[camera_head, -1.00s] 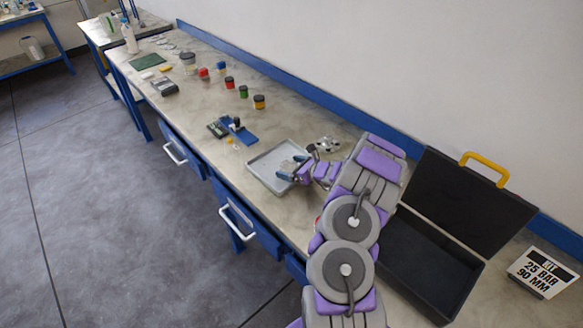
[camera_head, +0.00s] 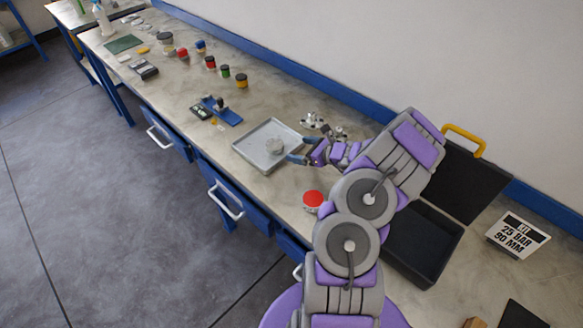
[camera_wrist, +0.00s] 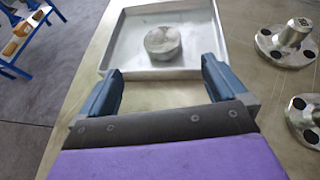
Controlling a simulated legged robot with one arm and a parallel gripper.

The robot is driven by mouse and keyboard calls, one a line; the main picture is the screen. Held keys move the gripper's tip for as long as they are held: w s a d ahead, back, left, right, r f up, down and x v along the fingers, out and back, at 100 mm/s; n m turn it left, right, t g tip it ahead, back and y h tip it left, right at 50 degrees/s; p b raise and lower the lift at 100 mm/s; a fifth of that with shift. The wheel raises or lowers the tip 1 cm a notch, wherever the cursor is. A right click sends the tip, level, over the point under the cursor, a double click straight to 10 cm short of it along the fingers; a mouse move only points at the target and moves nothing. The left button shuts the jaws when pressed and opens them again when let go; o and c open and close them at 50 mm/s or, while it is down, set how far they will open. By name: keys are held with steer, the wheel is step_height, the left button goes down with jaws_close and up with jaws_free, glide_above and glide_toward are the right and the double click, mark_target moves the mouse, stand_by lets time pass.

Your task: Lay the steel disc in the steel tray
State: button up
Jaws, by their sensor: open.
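The steel disc (camera_head: 275,146) lies in the steel tray (camera_head: 246,148), right of the tray's middle in the head view. In the wrist view the disc (camera_wrist: 163,41) rests flat on the floor of the tray (camera_wrist: 113,48), clear of its walls. My gripper (camera_head: 297,148) is at the tray's right side. In the wrist view my gripper (camera_wrist: 163,85) has its two blue fingers spread apart with nothing between them. The disc is beyond the fingertips and not touched by them.
Flanged steel parts (camera_wrist: 287,42) stand right of the tray. A red-topped container (camera_head: 313,199) is near the bench front. An open black case (camera_head: 420,245) and a kit sign (camera_head: 518,236) are at right. A blue stand (camera_head: 222,112) and several jars lie beyond the tray.

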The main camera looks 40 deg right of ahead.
steer(key=a+r+n+g+y, duration=0.2)
steer(key=a+r+n, duration=0.3)
steer(key=a, duration=0.4)
steer(key=w+a+r+n+g+y, duration=0.1)
steer(key=a+r+n+g+y, duration=0.2)
steer(key=a+r, duration=0.45)
steer(key=a+r+n+g+y, duration=0.15)
steer(key=a+r+n, duration=0.3)
steer(key=a, duration=0.55)
steer(key=s+a+r+n+g, duration=0.45)
steer(key=s+a+n, duration=0.5)
steer(key=a, duration=0.25)
steer(key=s+a+n+g+h, duration=0.2)
steer(key=s+n+g+h, duration=0.35)
steer(key=s, duration=1.25)
steer(key=s+d+r+n+t+h, duration=0.1)
steer(key=s+d+n+t+h, duration=0.1)
steer(key=s+d+n+h, duration=0.3)
steer(key=s+d, duration=0.1)
steer(key=s, duration=0.2)
steer(key=shift+s+r, duration=0.2)
steer(key=shift+r, duration=0.05)
